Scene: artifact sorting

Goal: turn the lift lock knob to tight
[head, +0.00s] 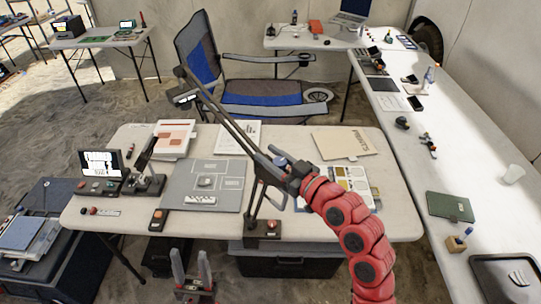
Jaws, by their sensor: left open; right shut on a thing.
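A dark stand (251,207) rises from a base near the front edge of the middle table, with long thin bars slanting up to the left. The lift lock knob cannot be made out clearly; a small blue part (281,161) shows beside my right gripper. My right gripper (269,163), on the red arm from the lower right, is at the upper part of the stand. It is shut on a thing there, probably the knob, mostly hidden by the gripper. My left gripper (191,262) is open and empty, low in front of the table, fingers pointing up.
The middle table (330,222) holds a grey board (208,176), a small screen (100,163), a dark device (148,178) and papers. A blue folding chair (262,88) stands behind. A long white table (450,150) runs along the right. A black bin (290,262) sits underneath.

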